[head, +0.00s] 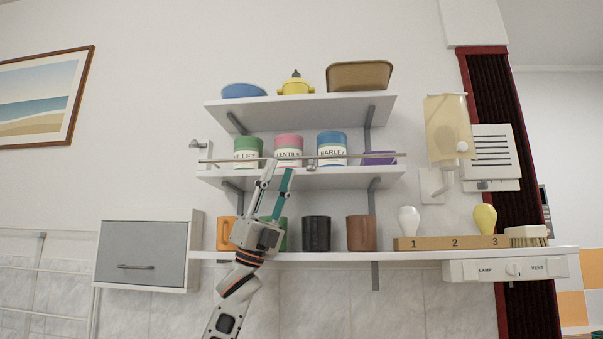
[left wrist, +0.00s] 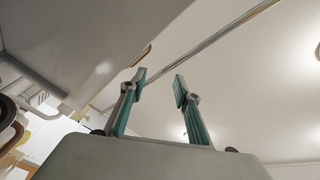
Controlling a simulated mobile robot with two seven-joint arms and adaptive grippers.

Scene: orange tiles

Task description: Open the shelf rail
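The shelf rail (head: 350,157) is a thin metal bar running across the front of the middle shelf (head: 340,178), in front of the canisters. A small round fitting (head: 312,162) sits near its middle, and a bracket (head: 201,150) is at its left end. My left gripper (head: 278,172) reaches up from below to the rail, left of that fitting. Its two fingers are apart. In the left wrist view the rail (left wrist: 215,39) runs down toward the left finger of the open gripper (left wrist: 160,84); I cannot tell whether they touch. My right gripper is not in view.
Green, pink and blue canisters (head: 332,147) and a purple box (head: 379,158) stand behind the rail. Mugs (head: 316,234) line the lower shelf (head: 340,257) around my arm. A grey cabinet (head: 142,254) hangs at left. A numbered block (head: 430,244) sits at right.

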